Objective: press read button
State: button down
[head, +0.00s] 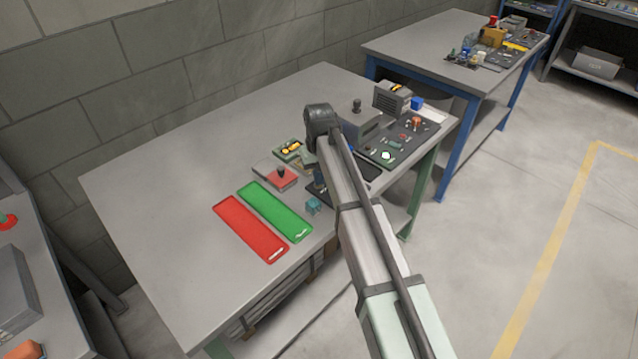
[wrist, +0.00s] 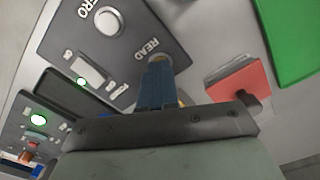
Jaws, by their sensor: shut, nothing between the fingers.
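The dark panel (wrist: 70,35) in the wrist view carries a white round button (wrist: 108,20) beside the partly cut-off lettering "ZERO". The word "READ" (wrist: 146,49) is printed lower on the same panel. The read button by that word is largely hidden by my fingers. My gripper (wrist: 158,72) is shut and empty, its blue-grey fingertips over the panel just beside "READ". Whether the tips touch the button cannot be told. In the head view my arm hides most of this panel and the gripper shows only in part, low over the table.
A red block with a dark knob (wrist: 238,85) stands right of my fingers. Red (head: 250,230) and green (head: 275,212) trays lie on the table (head: 180,180). A control board (head: 405,140) and a grey box (head: 392,97) sit at the right. The table's left half is clear.

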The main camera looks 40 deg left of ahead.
jog(key=shift+f, duration=0.35)
jog(key=shift+r, duration=3.5)
grip_release()
